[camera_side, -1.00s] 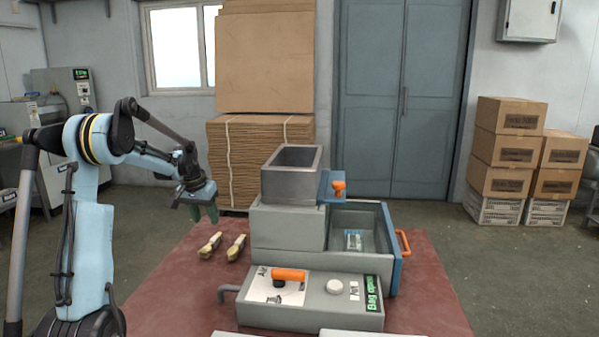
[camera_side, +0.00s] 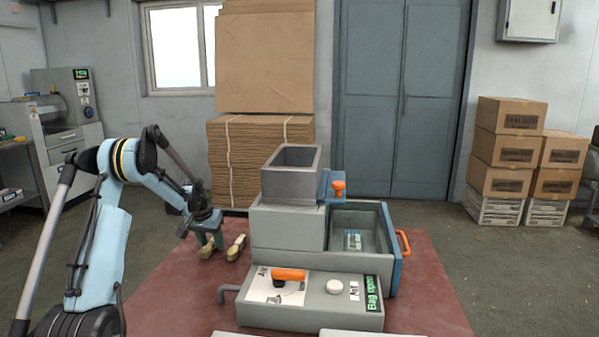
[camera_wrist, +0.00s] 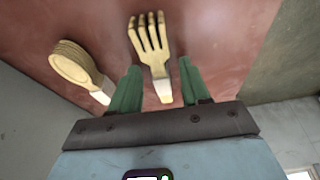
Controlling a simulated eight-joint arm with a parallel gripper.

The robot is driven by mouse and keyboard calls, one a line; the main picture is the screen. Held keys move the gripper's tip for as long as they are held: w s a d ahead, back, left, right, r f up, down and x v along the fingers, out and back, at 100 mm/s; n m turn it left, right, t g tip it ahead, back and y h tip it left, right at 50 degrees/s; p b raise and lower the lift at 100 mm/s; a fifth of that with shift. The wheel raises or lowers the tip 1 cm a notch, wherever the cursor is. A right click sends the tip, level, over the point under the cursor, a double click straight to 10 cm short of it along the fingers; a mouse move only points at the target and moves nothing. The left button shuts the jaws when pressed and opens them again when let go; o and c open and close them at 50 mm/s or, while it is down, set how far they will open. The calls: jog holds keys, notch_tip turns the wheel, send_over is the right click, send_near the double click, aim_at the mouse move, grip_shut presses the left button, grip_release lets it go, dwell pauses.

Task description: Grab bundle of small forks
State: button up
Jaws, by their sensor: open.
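The bundle of small wooden forks (camera_wrist: 152,42) lies on the red table, tines away from my wrist camera. Its banded handle end lies between the two green fingers of my gripper (camera_wrist: 159,74). My gripper is open, with a gap on each side of the handle. In the side view my gripper (camera_side: 210,238) points down at the left-hand bundle, partly hiding the forks (camera_side: 206,251). A bundle of wooden spoons (camera_wrist: 72,62) lies left of the forks in the wrist view, outside the left finger. In the side view the spoons (camera_side: 236,248) lie to the right.
A grey press with a square hopper (camera_side: 292,182) and a pulled-out drawer (camera_side: 383,262) with an orange handle stands right of the bundles. A control box (camera_side: 318,312) with an orange lever stands in front. The red table (camera_side: 165,300) is clear at the left front.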

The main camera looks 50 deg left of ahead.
grip_shut()
jog(key=shift+r, duration=0.1)
dwell(0.3)
